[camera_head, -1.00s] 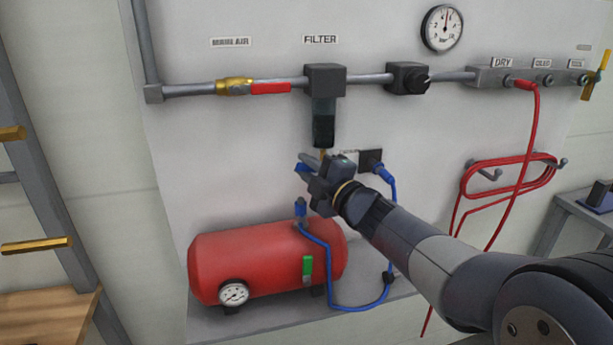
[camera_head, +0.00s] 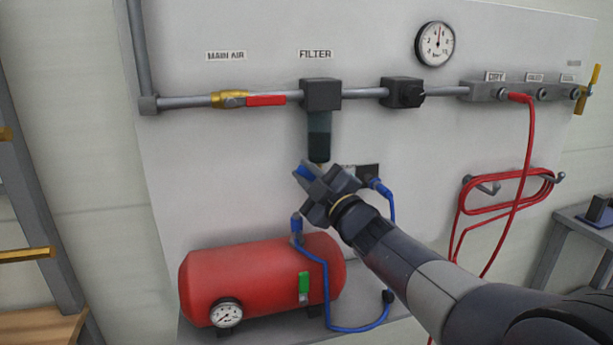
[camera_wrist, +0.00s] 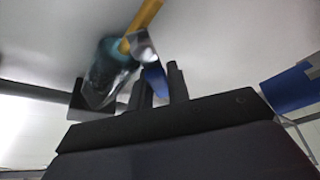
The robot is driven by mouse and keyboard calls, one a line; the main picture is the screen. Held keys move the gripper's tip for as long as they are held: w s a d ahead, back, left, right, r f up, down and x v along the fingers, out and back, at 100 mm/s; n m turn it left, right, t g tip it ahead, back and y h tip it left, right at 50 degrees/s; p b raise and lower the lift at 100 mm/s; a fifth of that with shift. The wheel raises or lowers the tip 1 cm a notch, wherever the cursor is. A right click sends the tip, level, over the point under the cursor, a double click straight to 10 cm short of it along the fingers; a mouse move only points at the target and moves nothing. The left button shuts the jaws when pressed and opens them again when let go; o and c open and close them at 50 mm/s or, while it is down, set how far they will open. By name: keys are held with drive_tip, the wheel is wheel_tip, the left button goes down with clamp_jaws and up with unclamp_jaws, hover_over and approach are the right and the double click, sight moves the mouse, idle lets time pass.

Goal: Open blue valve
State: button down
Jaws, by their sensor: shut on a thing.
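The filter (camera_head: 322,95) sits on the pipe with its dark bowl (camera_head: 319,138) hanging below. The blue valve's handle (camera_head: 303,171) shows just under and left of the bowl, at my gripper's tips. My gripper (camera_head: 308,178) reaches up from the lower right and is shut on the blue handle. In the wrist view the blue handle (camera_wrist: 154,78) lies between the two dark fingers of my gripper (camera_wrist: 160,88). A brass-coloured tube (camera_wrist: 145,20) and the clear bowl (camera_wrist: 108,70) are close beside it. The valve's body is mostly hidden.
A red tank (camera_head: 260,280) with a gauge and green lever stands below. A blue hose (camera_head: 328,295) loops beside my arm. A red-handled main air valve (camera_head: 265,100) is left of the filter. A coiled red hose (camera_head: 510,190) hangs at right.

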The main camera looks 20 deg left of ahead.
drive_tip(key=c, duration=1.4)
unclamp_jaws()
drive_tip(key=shift+o, duration=0.3)
drive_tip(key=shift+r, duration=0.15)
